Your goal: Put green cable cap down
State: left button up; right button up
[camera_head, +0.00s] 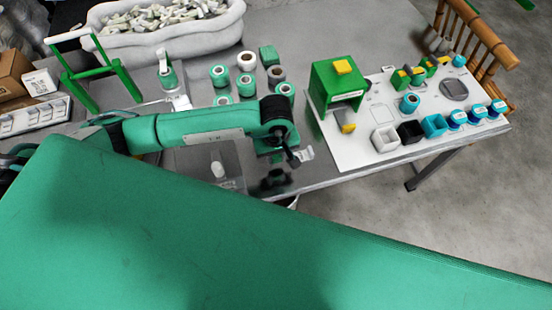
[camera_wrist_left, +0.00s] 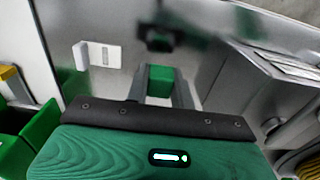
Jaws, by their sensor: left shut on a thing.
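My left gripper (camera_head: 291,159) is low over the front part of the metal table, below its black wrist joint. In the left wrist view, the left gripper (camera_wrist_left: 160,88) has its two grey fingers on either side of a small green block, the green cable cap (camera_wrist_left: 160,78). It is shut on the cap. A dark reflection shows on the shiny tabletop beyond the cap; I cannot tell whether the cap touches the table. I cannot make out the cap in the head view. My right gripper is not in view.
A green box (camera_head: 335,88) and white board (camera_head: 350,150) with small parts stand to the right. Several round spools (camera_head: 246,61) stand behind the arm. A green frame (camera_head: 98,75) and a white bin (camera_head: 165,40) are farther back.

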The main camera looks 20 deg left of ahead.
aim_at(276, 167)
pick_arm(q)
notch_tip(276, 167, down, 3)
jog(key=shift+r, duration=0.1)
jog(key=shift+f, duration=0.3)
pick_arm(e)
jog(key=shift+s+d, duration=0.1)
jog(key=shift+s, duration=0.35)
pick_arm(q)
jog(key=shift+f, duration=0.15)
jog(key=shift+f+b, duration=0.3)
jog(key=shift+b, duration=0.15)
jog(key=shift+s+f, duration=0.1)
jog(key=shift+f, duration=0.05)
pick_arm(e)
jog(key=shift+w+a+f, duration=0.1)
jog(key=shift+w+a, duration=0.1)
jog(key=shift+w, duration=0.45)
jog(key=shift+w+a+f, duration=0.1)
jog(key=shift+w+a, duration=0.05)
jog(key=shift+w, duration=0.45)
